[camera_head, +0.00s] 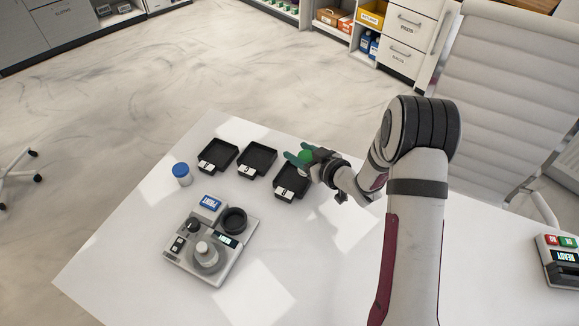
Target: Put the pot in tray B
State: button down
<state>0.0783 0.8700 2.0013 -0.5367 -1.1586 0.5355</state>
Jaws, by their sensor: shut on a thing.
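My gripper (303,158) is at the upper right of the right-hand black tray, its teal fingers shut on a small pot with a green top (305,156). The pot's lower part is mostly hidden, and I cannot tell whether it touches the tray. The right-hand tray (279,194) has a white label that looks like B. A middle black tray (271,169) and a left black tray (231,163) stand in a row beside it; their labels are too small to read surely.
A white jar with a blue lid (181,173) stands left of the trays. A grey device (185,262) with a blue PRINT button and a round black well sits in front. A button box (560,262) is at the far right. The white table (120,258) is clear at the front left.

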jog(key=a+f, duration=0.1)
jog(key=a, duration=0.1)
jog(key=shift+w+a+f, duration=0.4)
notch_tip(320, 180, down, 3)
jog(key=shift+a+f, duration=0.1)
jog(key=shift+f, duration=0.45)
jog(key=shift+f, duration=0.15)
jog(key=shift+c, duration=1.2)
grip_release()
